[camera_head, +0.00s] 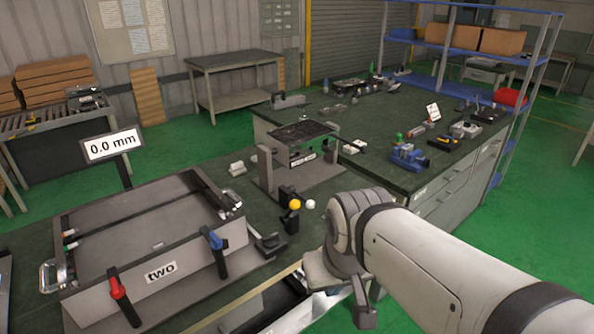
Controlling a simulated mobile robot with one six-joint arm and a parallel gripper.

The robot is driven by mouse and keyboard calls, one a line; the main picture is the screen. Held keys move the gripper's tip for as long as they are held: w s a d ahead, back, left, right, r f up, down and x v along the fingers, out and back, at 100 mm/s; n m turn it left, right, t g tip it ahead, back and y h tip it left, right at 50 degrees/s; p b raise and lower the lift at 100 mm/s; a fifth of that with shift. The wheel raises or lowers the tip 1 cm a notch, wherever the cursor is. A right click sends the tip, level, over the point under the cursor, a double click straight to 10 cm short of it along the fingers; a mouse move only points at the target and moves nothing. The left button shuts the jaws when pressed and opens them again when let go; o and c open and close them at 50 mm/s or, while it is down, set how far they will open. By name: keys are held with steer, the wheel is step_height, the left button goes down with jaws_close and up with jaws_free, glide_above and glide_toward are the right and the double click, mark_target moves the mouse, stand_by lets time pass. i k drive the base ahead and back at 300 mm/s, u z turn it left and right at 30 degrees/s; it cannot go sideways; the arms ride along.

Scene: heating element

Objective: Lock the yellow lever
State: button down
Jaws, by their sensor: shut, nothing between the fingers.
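The yellow lever is a black lever with a yellow ball knob (295,204). It stands near the front edge of the green workbench, right of the box labelled "two". Its black body reaches down below the knob, and a small white ball (310,204) sits just to the right. My gripper (365,316) is at the bottom middle, below my wrist, lower in the picture than the lever and to its right. It is apart from the lever, shut and empty. Part of it is hidden behind my own wrist.
The box labelled "two" (160,272) has red (118,288) and blue (215,240) handled clamps on its front. A metal frame stand (305,165) rises behind the lever. A sign (112,145) reads 0.0 mm. A dark angled part (268,246) lies between box and lever. An open drawer is below.

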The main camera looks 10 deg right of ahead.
mark_target(295, 204)
steer(key=z, duration=0.35)
steer(key=i, duration=0.95)
steer(key=u, duration=0.05)
